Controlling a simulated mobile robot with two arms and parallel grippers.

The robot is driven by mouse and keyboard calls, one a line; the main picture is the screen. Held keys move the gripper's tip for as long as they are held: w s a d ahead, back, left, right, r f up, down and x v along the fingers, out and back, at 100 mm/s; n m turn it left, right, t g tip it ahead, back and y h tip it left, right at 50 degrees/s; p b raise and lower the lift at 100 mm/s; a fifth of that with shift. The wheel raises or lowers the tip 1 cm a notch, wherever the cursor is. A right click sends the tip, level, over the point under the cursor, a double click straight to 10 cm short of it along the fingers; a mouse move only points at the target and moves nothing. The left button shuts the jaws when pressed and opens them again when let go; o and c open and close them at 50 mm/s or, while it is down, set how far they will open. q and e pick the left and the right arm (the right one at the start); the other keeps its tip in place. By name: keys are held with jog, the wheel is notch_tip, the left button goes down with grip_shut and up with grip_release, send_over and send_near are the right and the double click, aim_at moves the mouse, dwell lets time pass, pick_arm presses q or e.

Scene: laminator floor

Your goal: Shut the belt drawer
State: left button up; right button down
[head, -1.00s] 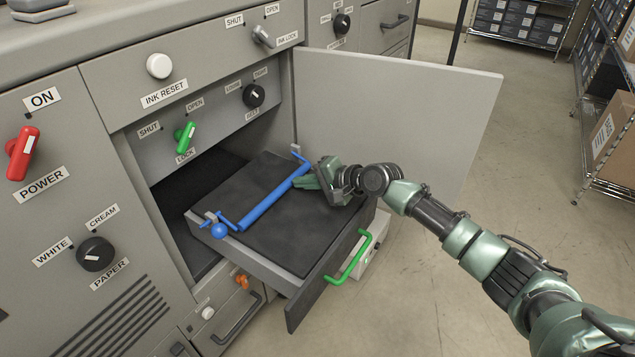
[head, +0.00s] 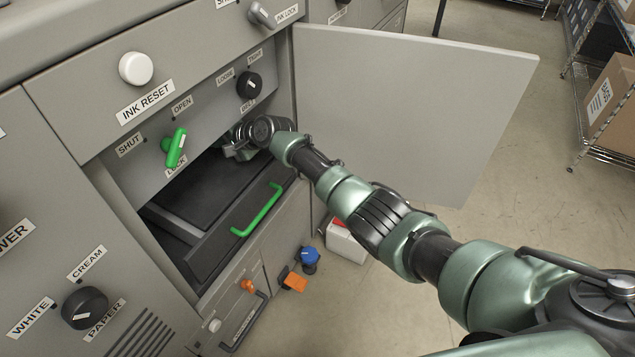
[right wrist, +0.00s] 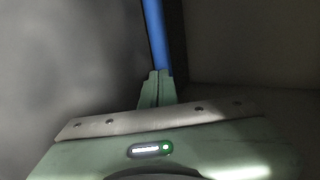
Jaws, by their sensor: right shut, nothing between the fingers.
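The belt drawer (head: 203,263) now sits almost wholly inside the machine's opening, its dark front with the green handle (head: 257,211) near the cabinet face. My right gripper (head: 237,150) reaches into the opening above the drawer at its right side, and its fingertips are hidden there. In the right wrist view my right gripper's fingers (right wrist: 155,88) are together, with the blue bar (right wrist: 156,35) just beyond them. I cannot tell whether they touch it. In the head view the blue bar is hidden. My left gripper is out of view.
The open grey door (head: 400,110) stands to the right of the opening. The green lock lever (head: 174,148) and black knob (head: 249,85) are on the panel above. Below are an orange tab (head: 294,282), a blue knob (head: 309,257) and a white box (head: 345,243).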

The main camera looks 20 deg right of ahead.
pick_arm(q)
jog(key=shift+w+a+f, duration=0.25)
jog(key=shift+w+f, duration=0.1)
pick_arm(e)
jog(key=shift+w+a, duration=0.55)
jog(key=shift+w, duration=0.15)
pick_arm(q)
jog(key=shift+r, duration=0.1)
pick_arm(e)
jog(key=shift+r, duration=0.1)
